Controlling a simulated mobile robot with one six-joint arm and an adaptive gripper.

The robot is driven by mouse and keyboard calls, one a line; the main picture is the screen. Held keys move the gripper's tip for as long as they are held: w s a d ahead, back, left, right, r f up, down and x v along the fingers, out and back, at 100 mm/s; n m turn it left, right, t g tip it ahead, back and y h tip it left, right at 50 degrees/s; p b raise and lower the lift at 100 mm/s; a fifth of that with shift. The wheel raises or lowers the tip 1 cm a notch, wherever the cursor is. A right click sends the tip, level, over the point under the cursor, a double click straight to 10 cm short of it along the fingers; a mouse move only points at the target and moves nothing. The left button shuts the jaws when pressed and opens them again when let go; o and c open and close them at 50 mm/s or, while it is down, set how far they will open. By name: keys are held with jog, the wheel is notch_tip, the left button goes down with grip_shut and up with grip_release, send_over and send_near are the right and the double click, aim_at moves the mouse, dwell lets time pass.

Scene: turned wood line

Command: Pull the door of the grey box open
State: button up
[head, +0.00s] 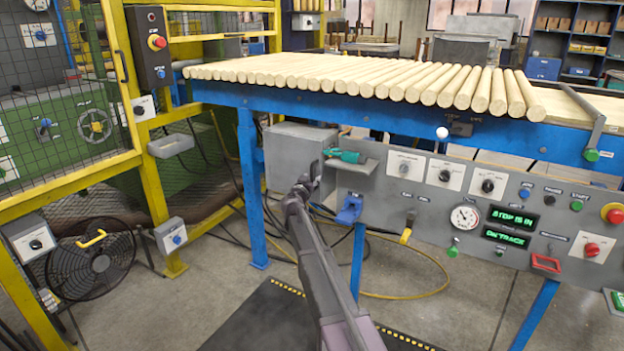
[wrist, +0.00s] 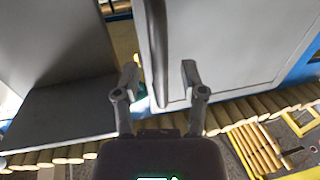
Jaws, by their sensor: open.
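The grey box (head: 290,158) hangs under the blue table, left of the control panel, in the head view. In the wrist view its flat grey door (wrist: 232,45) fills the upper right and looks shut. A dark bar handle (wrist: 157,45) runs down near the door's left edge there. My gripper (wrist: 160,72) is open, with one finger on each side of the handle and visible gaps to both. In the head view my gripper (head: 310,172) is at the box's right front side. My arm hides part of the box's lower front.
A grey shelf (head: 349,168) with a green tool (head: 343,155) sits just right of my gripper. The control panel (head: 400,205) extends right. Wooden rods (head: 350,75) lie on the blue table (head: 225,96) above. A blue leg (head: 249,185) stands left of the box. Floor in front is open.

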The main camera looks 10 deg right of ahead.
jog(key=shift+w+d, duration=0.3)
jog(key=shift+w, duration=0.1)
jog(key=shift+c, duration=0.2)
grip_shut()
jog(key=shift+s, duration=0.15)
